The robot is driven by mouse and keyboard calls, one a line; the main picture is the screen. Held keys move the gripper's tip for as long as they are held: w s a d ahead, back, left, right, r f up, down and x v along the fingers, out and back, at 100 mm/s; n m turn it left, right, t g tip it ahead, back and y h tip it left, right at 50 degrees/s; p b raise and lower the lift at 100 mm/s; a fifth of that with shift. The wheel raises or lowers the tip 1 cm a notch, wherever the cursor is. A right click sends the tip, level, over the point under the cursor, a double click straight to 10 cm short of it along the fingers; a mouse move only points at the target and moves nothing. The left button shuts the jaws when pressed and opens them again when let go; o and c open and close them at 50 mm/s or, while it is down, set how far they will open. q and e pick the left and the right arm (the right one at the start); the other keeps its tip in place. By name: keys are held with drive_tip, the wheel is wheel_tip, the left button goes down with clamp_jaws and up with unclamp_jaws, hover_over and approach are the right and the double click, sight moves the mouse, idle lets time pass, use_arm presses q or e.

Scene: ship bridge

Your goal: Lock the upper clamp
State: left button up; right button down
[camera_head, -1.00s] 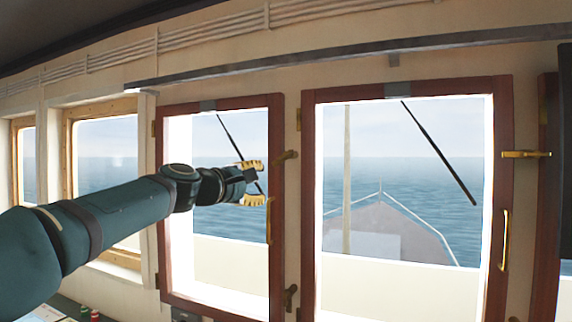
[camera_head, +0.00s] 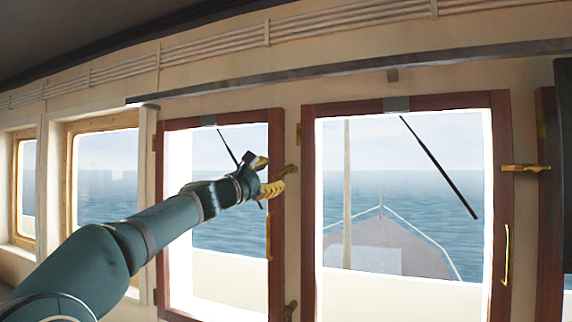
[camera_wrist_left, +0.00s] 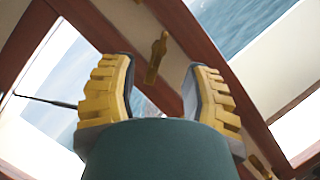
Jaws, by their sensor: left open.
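The upper clamp (camera_head: 291,168) is a small brass latch beside the upper right side of the left window's red-brown frame (camera_head: 277,130). My left gripper (camera_head: 272,174), with yellow ribbed fingers, is open and empty, just left of this clamp. In the left wrist view, the gripper (camera_wrist_left: 158,70) has its fingers spread wide, and the clamp (camera_wrist_left: 156,58) shows beyond and between the fingertips. I cannot tell whether they touch. The lower clamp (camera_head: 290,309) is near the bottom of the same frame. My right gripper is not in view.
A brass handle (camera_head: 268,237) is on the left window's frame below my gripper. The right window (camera_head: 308,220) has its own brass clamp (camera_head: 525,168) and handle (camera_head: 505,255). A metal rail (camera_head: 340,72) runs above both windows.

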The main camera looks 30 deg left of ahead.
sight(283, 170)
use_arm(q)
drive_tip(key=p+x, duration=0.2)
drive_tip(key=x, duration=0.3)
drive_tip(key=shift+w+r, duration=0.15)
drive_tip(key=shift+w, duration=0.1)
drive_tip(key=shift+w+d+p, duration=0.2)
drive_tip(key=shift+w+p, duration=0.1)
drive_tip(key=shift+w, duration=0.2)
drive_tip(key=shift+o, duration=0.2)
clamp_jaws()
